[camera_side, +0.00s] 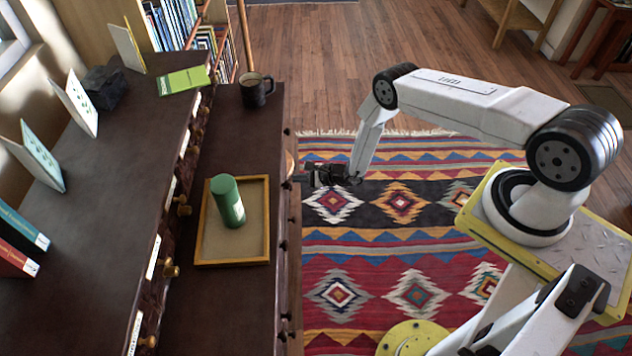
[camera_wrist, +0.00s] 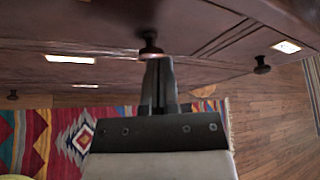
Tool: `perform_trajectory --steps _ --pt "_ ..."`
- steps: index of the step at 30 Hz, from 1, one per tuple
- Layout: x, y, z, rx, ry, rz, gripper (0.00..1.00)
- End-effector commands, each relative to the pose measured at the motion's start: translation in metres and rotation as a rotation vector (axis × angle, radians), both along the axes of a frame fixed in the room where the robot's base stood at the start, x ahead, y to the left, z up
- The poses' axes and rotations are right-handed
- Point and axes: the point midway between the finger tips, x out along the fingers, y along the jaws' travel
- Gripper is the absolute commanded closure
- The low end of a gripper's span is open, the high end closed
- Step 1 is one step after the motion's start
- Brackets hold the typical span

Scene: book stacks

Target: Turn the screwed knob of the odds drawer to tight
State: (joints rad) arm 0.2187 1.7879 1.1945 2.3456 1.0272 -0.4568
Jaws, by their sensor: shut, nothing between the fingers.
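My gripper (camera_side: 308,178) reaches left to the front of the dark cabinet (camera_side: 252,135), about level with the tray. In the wrist view my gripper (camera_wrist: 155,66) has its fingers together, with nothing between them. A dark round knob (camera_wrist: 150,47) on the drawer front is right at the fingertips, not between them; I cannot tell whether they touch. The label cards cannot be read, so I cannot tell from lettering which drawer is the odds drawer. How tightly the knob is screwed does not show.
Other knobs (camera_wrist: 262,65) stick out of the fronts beside white label cards (camera_wrist: 287,46). On the cabinet top are a tan tray (camera_side: 203,225) with a green cylinder (camera_side: 227,200) and a dark mug (camera_side: 253,92). The space over the patterned rug (camera_side: 400,240) is open.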

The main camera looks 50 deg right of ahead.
Motion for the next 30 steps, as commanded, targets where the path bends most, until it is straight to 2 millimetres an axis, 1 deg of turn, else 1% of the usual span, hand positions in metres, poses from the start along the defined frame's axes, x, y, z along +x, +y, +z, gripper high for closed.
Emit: perform_trajectory --steps 1,9,15,26,30 --pt "-0.003 -0.004 0.000 0.000 0.001 -0.003 1.00" --pt "-0.019 -0.020 0.000 0.000 0.000 -0.002 1.00" --pt "-0.027 -0.028 0.001 0.001 -0.001 -0.002 1.00" --pt "-0.030 -0.028 -0.001 0.000 0.000 0.000 1.00" --pt "-0.041 -0.023 -0.008 0.001 0.003 0.001 1.00"
